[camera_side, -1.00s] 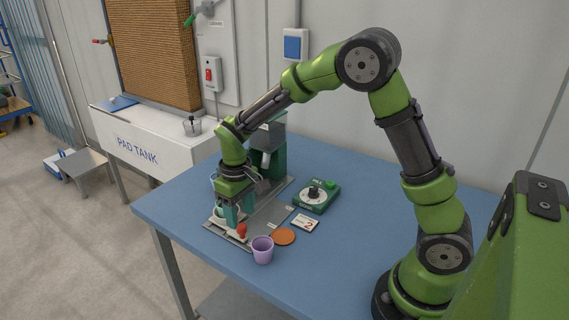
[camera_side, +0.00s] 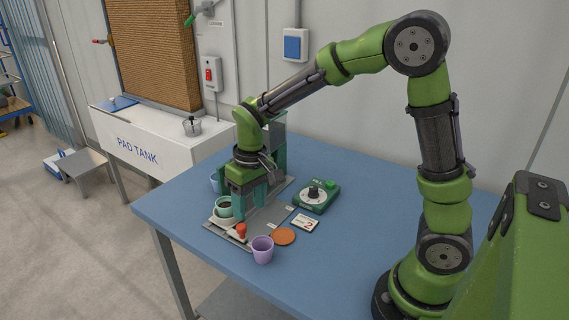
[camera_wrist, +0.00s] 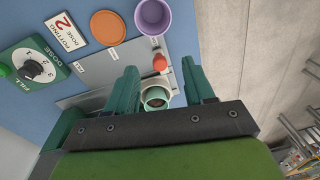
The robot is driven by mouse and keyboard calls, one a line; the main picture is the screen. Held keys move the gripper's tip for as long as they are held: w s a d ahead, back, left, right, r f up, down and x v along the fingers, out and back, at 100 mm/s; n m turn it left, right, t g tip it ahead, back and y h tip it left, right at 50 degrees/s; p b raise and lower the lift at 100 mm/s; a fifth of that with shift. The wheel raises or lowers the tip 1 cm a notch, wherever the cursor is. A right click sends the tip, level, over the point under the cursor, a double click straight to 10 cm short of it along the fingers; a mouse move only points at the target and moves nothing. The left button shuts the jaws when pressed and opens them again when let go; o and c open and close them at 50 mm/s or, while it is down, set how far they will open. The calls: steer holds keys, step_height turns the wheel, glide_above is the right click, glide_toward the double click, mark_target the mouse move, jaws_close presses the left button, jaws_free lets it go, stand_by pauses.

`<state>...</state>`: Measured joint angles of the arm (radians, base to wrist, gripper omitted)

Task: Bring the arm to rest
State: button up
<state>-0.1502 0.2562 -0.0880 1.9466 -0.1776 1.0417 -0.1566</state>
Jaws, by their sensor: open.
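My green arm reaches over the blue table (camera_side: 345,180). My gripper (camera_side: 254,208) is open and empty, pointing down above the grey base plate (camera_side: 267,216). A teal pot with dark contents (camera_side: 223,207) sits on a pale saucer at the plate's left end. The gripper is beside and above this pot, apart from it in the side view. In the wrist view the teal pot (camera_wrist: 156,98) shows between the two green fingers (camera_wrist: 163,88), beyond their tips. A red knob (camera_wrist: 160,63) stands close to it.
A lilac pot (camera_side: 262,250), an orange disc (camera_side: 284,236), a card marked 2 (camera_side: 305,222) and a green dial box (camera_side: 316,196) stand right of the plate. A green dispenser column (camera_side: 276,148) rises behind my gripper. The table's right side is clear.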

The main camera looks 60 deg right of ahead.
steer(key=s+r+m+t+y, duration=0.1)
steer(key=s+r+t, duration=0.5)
steer(key=s+r, duration=0.6)
steer(key=shift+s+d+r+m+t, duration=0.3)
steer(key=shift+s+m, duration=0.5)
steer(key=shift+s, duration=0.45)
